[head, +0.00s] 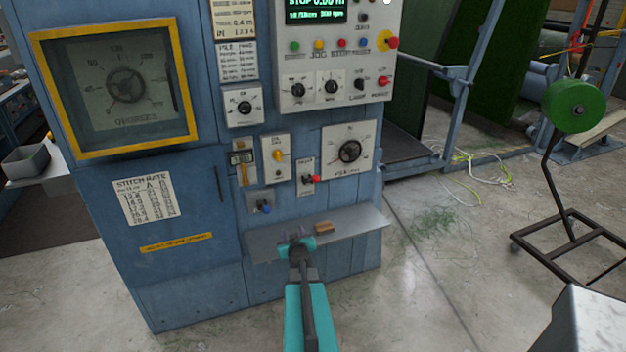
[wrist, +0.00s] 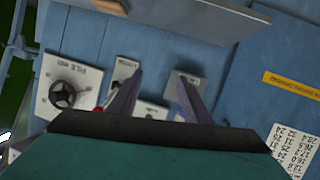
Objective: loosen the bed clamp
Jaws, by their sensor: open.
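A blue machine cabinet (head: 200,235) fills the middle of the head view. Low on its front, a small grey plate (head: 258,198) carries a lever with a blue knob (head: 264,208). Beside it is a pale plate with a red-knobbed lever (head: 314,178). Their labels are too small to read, so I cannot tell which is the bed clamp. My gripper (head: 297,243) is in front of the cabinet, below these levers, at the small shelf. In the wrist view my gripper (wrist: 160,85) has its two fingers apart with nothing seen between them. The grey plate (wrist: 190,78) shows near one fingertip, partly hidden.
A grey shelf (head: 355,227) juts from the cabinet under the levers, with a small brown block (head: 324,228) on it. Dials and a button panel (head: 335,75) are above. A green reel on a stand (head: 572,105) is at the right.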

